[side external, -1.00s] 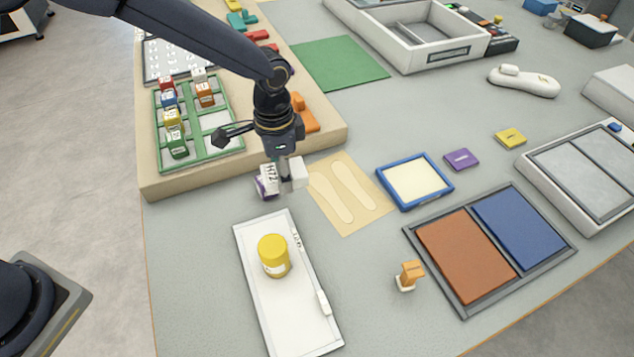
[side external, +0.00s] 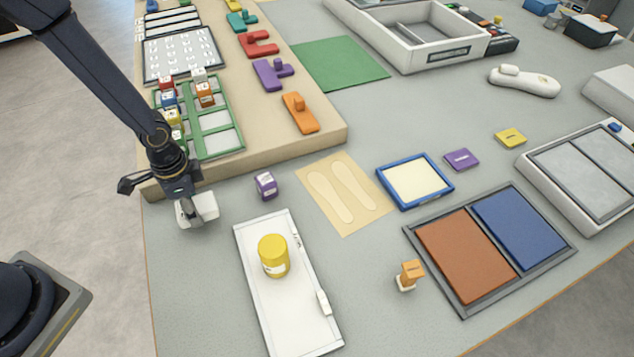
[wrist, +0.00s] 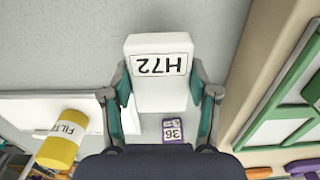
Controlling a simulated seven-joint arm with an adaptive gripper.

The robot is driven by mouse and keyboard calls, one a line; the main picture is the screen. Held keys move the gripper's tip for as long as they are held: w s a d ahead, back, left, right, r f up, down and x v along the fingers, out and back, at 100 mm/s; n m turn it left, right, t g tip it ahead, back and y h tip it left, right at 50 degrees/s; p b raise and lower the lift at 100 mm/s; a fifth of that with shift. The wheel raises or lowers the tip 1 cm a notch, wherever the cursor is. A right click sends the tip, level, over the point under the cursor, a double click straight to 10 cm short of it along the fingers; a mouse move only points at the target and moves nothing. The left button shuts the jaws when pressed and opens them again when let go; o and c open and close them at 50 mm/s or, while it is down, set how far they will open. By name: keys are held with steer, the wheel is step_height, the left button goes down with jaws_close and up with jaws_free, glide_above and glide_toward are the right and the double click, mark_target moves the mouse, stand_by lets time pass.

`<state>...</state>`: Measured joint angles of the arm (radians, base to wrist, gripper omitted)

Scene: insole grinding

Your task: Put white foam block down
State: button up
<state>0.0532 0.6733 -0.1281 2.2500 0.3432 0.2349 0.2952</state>
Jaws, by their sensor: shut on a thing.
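The white foam block (wrist: 160,80) carries a label reading H72, seen upside down in the wrist view. My gripper (wrist: 160,98) is shut on it, with one teal-padded finger on each side. In the side view my gripper (side external: 190,212) holds the block (side external: 205,208) at the left part of the grey table, left of the white tray and close to the beige board's front edge. I cannot tell whether the block touches the table.
A purple labelled block (side external: 265,185) stands to the right of my gripper. The white tray (side external: 303,325) holds a yellow cylinder (side external: 273,256). The beige board (side external: 290,150) with a green rack (side external: 222,142) lies behind. Bare grey table (side external: 190,290) is in front.

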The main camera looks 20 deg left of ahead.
steer(key=shift+f, duration=1.55)
steer(key=shift+f, duration=0.15)
steer(key=o, duration=0.9)
step_height(320, 180, up, 12)
steer(key=shift+r, duration=0.2)
steer(key=s+a+r+n+t, duration=0.2)
steer(key=s+r+n, duration=0.2)
steer(key=r, duration=0.6)
steer(key=s+a+r+n+t, duration=0.3)
steer(key=s+r+n, duration=0.2)
steer(key=r, duration=0.6)
steer(key=shift+s+r+t, duration=0.15)
steer(key=shift+s+t, duration=0.15)
steer(key=shift+s, duration=0.7)
